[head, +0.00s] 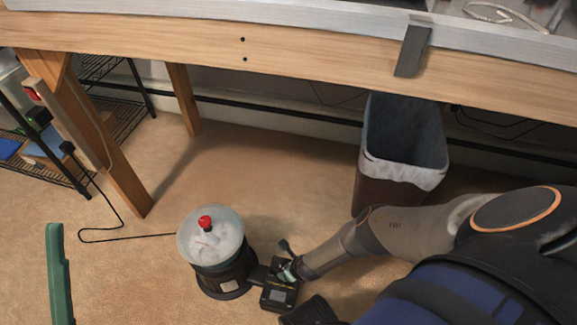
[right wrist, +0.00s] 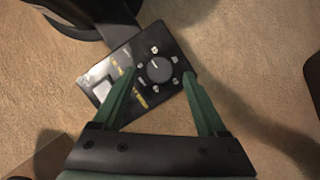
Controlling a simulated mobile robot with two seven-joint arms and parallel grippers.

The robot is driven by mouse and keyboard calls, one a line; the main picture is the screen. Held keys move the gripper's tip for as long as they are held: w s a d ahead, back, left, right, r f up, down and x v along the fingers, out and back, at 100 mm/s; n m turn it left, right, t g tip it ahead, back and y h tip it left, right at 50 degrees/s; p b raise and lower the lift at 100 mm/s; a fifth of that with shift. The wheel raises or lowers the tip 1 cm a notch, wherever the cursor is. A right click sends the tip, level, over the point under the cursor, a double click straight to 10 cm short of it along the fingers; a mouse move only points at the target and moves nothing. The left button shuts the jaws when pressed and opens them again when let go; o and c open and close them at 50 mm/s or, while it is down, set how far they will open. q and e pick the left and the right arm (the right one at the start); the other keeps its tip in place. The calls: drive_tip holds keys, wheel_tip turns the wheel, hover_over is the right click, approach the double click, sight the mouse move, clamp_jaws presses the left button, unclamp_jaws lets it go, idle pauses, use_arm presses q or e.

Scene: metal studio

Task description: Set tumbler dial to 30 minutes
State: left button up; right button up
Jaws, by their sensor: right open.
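The tumbler (head: 216,255) stands on the floor with a clear drum top, a red knob and a dark base. Its black control box (head: 277,296) sits beside it at the right. The round grey dial (right wrist: 159,69) shows on the box in the right wrist view, with small marks around it; its exact setting is too small to read. My right gripper (right wrist: 159,84) is open over the box, with one green finger on each side of the dial and a gap to it. In the head view the right gripper (head: 287,272) is at the box, partly hidden.
A wooden workbench (head: 300,58) crosses the back, with a leg at the left. A lined trash bin (head: 402,150) stands under it. A black cord (head: 130,238) runs from the tumbler to the power strip on the leg. The floor left of the tumbler is mostly clear.

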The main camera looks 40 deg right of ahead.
drive_tip(key=shift+b+x, duration=0.7)
drive_tip(key=shift+x, duration=0.5)
use_arm(q)
wheel_tip(320, 180, down, 2)
drive_tip(key=shift+d+f, duration=0.1)
drive_tip(key=shift+f, duration=0.05)
use_arm(e)
clamp_jaws()
